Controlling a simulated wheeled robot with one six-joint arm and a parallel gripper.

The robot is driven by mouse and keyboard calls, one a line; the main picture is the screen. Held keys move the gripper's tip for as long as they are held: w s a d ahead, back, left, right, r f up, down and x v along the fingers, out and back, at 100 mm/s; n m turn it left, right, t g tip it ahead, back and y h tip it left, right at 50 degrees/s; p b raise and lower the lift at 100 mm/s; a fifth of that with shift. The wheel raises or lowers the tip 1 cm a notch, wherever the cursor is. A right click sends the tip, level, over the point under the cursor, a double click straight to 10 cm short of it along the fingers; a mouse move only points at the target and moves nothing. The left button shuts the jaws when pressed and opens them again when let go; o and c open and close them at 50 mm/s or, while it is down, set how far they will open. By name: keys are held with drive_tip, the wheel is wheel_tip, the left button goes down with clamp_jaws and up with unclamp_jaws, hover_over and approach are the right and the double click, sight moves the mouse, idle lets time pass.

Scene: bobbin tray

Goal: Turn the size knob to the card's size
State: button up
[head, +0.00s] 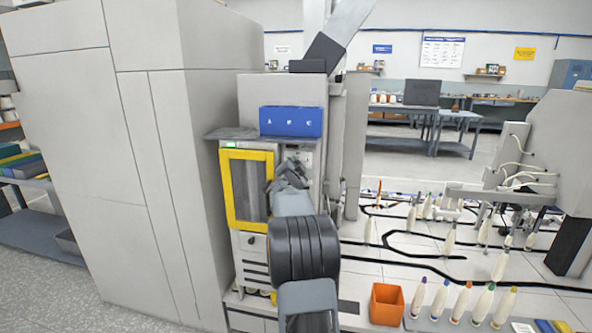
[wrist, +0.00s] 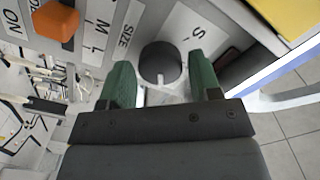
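The size knob (wrist: 160,62) is a dark round knob on the pale panel in the wrist view, with a small white mark on its lower edge. The SIZE label (wrist: 125,36) and the letters S, M and L are printed around it. My gripper (wrist: 160,85) is open, with one green finger to each side of the knob and visible gaps between. In the head view my gripper (head: 288,172) is at the machine's front, right of the yellow-framed door, and my arm hides the knob. I cannot make out the size card in either view.
An orange switch (wrist: 57,20) beside an ON label is left of the knob. The yellow-framed door (head: 232,190) stands close to my gripper. A blue panel (head: 290,122) is above. An orange bin (head: 386,304) and several white bobbins (head: 460,303) are at lower right.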

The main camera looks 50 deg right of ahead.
drive_tip(key=shift+o, duration=1.1)
drive_tip(key=shift+a, duration=0.15)
drive_tip(key=v, duration=1.3)
drive_tip(key=shift+s+a+b, duration=0.2)
drive_tip(key=shift+a+b, duration=0.05)
drive_tip(key=shift+b, duration=0.1)
